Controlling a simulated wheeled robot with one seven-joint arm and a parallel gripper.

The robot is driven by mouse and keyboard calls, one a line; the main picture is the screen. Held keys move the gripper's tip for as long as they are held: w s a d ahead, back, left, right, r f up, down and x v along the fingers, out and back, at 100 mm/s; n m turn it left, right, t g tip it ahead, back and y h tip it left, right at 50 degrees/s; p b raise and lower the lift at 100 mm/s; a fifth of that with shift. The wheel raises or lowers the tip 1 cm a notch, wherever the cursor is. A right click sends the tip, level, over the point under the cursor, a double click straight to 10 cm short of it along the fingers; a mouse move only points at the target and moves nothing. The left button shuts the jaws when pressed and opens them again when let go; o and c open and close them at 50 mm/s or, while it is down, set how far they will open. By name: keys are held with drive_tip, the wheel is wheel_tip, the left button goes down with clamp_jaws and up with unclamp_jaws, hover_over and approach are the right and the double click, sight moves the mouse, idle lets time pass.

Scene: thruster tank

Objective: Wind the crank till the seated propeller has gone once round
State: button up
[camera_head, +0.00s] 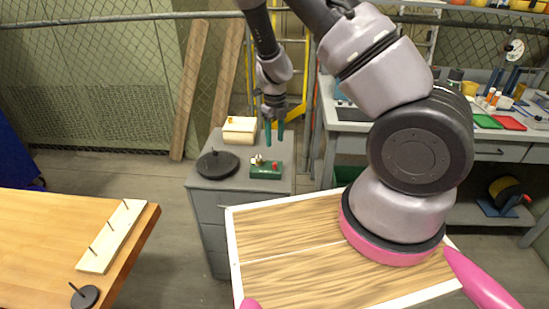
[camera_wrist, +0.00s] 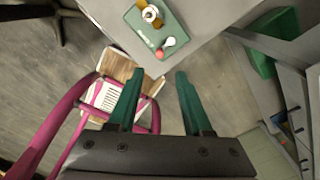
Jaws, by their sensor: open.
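A small green unit (camera_head: 265,174) stands on top of the grey cabinet in the head view. It carries brass-coloured parts (camera_head: 259,159) and a red knob (camera_head: 275,165). In the wrist view the green unit (camera_wrist: 139,27) lies beyond my fingertips, with a brass part with a pale round piece at its top and the red knob (camera_wrist: 160,54) at its near edge. The crank and propeller are too small to tell apart surely. My gripper (camera_head: 274,141) is open and empty above the cabinet. Its teal fingers also show in the wrist view (camera_wrist: 153,76), apart from the unit.
A black round stand with a peg (camera_head: 217,166) and a cream box (camera_head: 240,130) share the cabinet top (camera_head: 222,146). A wooden table (camera_head: 40,235) with a pegged board (camera_head: 112,237) is at left. A cluttered workbench (camera_head: 487,139) is at right. Floor shows between table and cabinet.

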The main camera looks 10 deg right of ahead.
sight(275, 163)
wheel_tip(275, 163, down, 10)
drive_tip(key=shift+f, duration=0.2)
idle(0.3)
clamp_jaws()
